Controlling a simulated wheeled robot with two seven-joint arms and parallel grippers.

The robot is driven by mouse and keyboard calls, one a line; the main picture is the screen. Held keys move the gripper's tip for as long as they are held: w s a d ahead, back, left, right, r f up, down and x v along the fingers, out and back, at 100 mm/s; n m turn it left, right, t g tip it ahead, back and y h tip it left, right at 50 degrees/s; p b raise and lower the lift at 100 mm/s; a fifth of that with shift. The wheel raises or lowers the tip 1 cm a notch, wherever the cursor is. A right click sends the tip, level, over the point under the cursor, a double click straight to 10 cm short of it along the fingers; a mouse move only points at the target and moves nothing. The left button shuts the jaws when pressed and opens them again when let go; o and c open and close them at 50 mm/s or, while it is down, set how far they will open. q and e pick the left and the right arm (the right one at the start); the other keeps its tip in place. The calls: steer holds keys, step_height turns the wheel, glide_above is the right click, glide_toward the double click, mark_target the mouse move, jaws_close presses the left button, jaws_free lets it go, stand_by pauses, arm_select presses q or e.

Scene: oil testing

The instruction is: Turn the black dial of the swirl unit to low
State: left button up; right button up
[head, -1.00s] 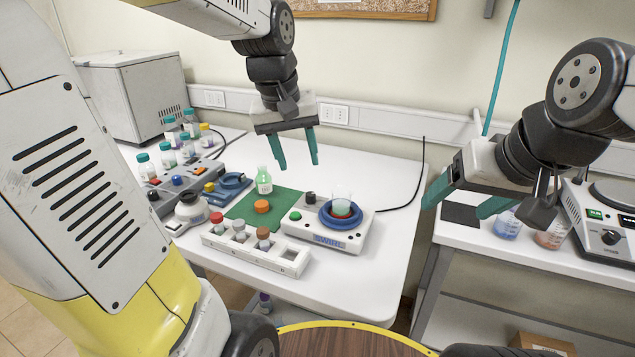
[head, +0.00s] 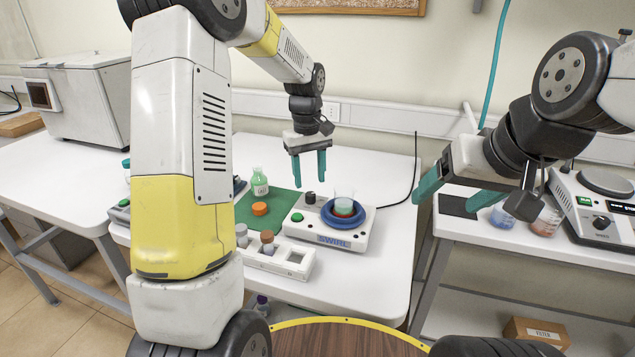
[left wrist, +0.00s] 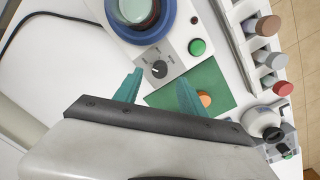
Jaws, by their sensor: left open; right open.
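The swirl unit (head: 328,238) is a white box labelled SWIRL on the table, with a green button (head: 297,217) and a blue ring holding a glass beaker (head: 344,203). Its black dial (head: 310,197) stands at the back left of its top. In the left wrist view the dial (left wrist: 158,69) has a pale pointer line and small labels around it, too small to read. My left gripper (head: 309,184) is open and empty, above the dial, with its fingers pointing down; the dial shows just beyond the fingertips (left wrist: 160,80). My right gripper (head: 446,199) is open and empty at the right.
A green mat (head: 243,213) with a green-liquid bottle (head: 260,182) and an orange cap (head: 260,208) lies left of the unit. A white vial rack (head: 295,261) stands in front. My left arm hides the table's left part. A second bench stands at the right.

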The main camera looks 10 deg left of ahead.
mark_target(311, 194)
arm_select(q)
steer(key=shift+f, duration=2.4)
steer(key=shift+c, duration=0.2)
jaws_close()
